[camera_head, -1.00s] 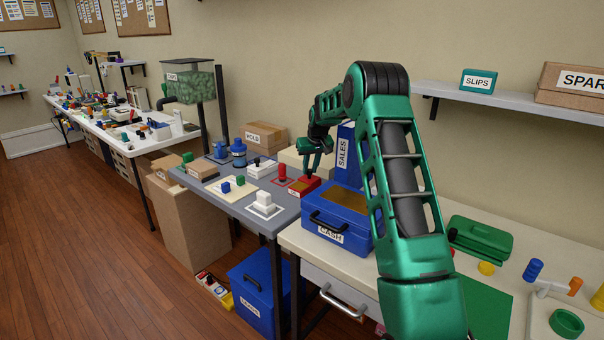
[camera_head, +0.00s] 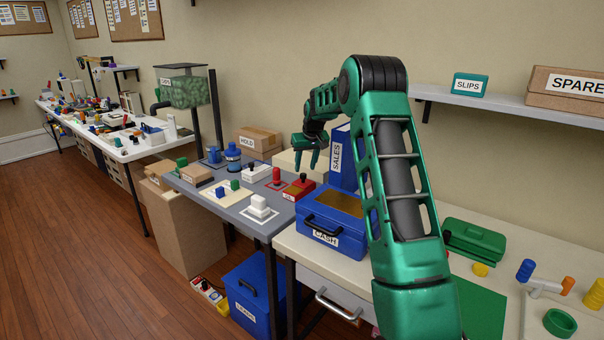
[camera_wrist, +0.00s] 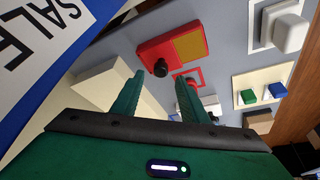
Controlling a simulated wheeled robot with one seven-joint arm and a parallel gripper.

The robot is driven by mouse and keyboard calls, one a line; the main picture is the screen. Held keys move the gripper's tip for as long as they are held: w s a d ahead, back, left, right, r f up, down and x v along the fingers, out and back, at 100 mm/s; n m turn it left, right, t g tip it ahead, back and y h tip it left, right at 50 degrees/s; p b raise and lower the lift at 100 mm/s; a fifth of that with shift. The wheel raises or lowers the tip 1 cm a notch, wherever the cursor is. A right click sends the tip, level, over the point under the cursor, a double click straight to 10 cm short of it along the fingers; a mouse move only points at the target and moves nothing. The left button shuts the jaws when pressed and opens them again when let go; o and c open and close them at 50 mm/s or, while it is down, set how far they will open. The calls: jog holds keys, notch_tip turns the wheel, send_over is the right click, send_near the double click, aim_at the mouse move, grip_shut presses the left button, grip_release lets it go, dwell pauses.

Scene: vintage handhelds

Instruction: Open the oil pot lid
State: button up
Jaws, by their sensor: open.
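No label that I can read marks the oil pot. A small red box (camera_head: 297,189) with a black knob, a yellow-brown top panel and a tiny white label stands on the grey table. In the wrist view the red box (camera_wrist: 157,50) lies ahead of the fingers, its knob near the gap between them. A round blue pot (camera_head: 233,153) stands farther back at the left. I cannot tell which is the oil pot. My gripper (camera_head: 308,157) is open and empty above the red box, apart from it. In the wrist view my gripper (camera_wrist: 160,80) shows both fingers spread.
A red cylinder (camera_head: 277,176) stands left of the red box. The blue CASH box (camera_head: 335,208) is in front and the SALES binder (camera_head: 339,160) close at the right. A cream box (camera_head: 290,159) is behind. A white stepped block (camera_head: 259,206) stands at the table's front.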

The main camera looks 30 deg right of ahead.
jog(key=v, duration=0.6)
jog(key=shift+s+r, duration=0.2)
jog(key=shift+r, duration=0.15)
jog(key=shift+a, duration=0.1)
jog(key=s+a+r+m+g, duration=0.1)
jog(key=s+a+r, duration=0.15)
jog(key=s, duration=0.75)
jog(key=s+a+r+g, duration=0.1)
jog(key=s+a, duration=0.2)
jog(key=s, duration=0.7)
jog(key=s+a+r+m+g, duration=0.1)
jog(key=s+a, duration=0.2)
jog(key=s, duration=0.7)
jog(key=s+a+f, duration=0.2)
jog(key=s, duration=0.6)
jog(key=s+a+f+m+g, duration=0.1)
jog(key=s+a+f, duration=0.1)
jog(key=s, duration=0.6)
jog(key=s+a+f+y, duration=0.1)
jog(key=s+a, duration=0.3)
jog(key=s, duration=0.5)
jog(key=shift+f+m, duration=0.3)
jog(key=shift+f, duration=0.6)
jog(key=shift+s, duration=0.15)
